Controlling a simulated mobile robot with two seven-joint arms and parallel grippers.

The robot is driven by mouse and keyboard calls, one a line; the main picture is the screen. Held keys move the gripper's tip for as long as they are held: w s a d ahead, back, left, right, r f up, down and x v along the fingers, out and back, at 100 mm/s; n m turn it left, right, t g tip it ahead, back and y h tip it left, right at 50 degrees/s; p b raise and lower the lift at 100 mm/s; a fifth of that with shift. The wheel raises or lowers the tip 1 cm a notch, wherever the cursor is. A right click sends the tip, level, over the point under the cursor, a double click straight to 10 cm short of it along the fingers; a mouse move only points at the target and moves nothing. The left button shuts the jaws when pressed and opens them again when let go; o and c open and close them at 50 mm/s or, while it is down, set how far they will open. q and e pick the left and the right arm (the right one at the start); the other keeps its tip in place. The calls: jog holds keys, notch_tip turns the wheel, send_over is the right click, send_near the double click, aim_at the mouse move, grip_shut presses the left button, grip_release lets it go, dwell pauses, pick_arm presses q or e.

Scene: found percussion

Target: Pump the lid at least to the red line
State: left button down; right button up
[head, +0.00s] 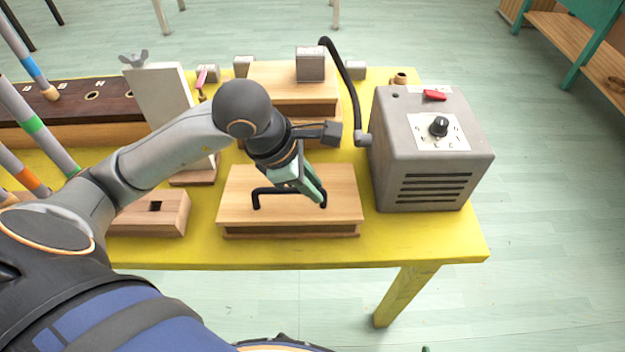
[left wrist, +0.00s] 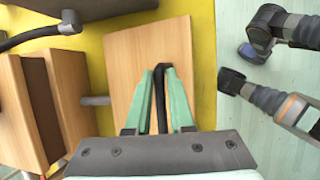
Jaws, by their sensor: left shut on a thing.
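The lid (head: 235,205) is a flat light-wood board with a black bar handle (head: 257,200) on top, at the front middle of the yellow table. My left gripper (head: 318,197) is above the lid, its green fingers shut on the right part of the handle. In the left wrist view the lid (left wrist: 125,60) fills the middle, and the handle (left wrist: 162,90) runs between the fingers. A narrow dark gap shows under the lid's front edge. I cannot make out a red line. My right gripper (left wrist: 230,82) shows small in the left wrist view; its fingers are unclear.
A grey box (head: 430,150) with a dial and a red switch stands right of the lid. A wooden block (head: 290,85) with a grey metal piece and a curved black tube stands behind. A smaller wooden block (head: 150,215) lies left. Free floor lies beyond the table's front edge.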

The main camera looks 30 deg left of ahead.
pick_arm(q)
jog(key=shift+f, duration=0.3)
pick_arm(e)
jog(key=shift+f, duration=0.25)
pick_arm(q)
jog(key=shift+s+f, duration=0.1)
pick_arm(e)
jog(key=shift+f, duration=0.15)
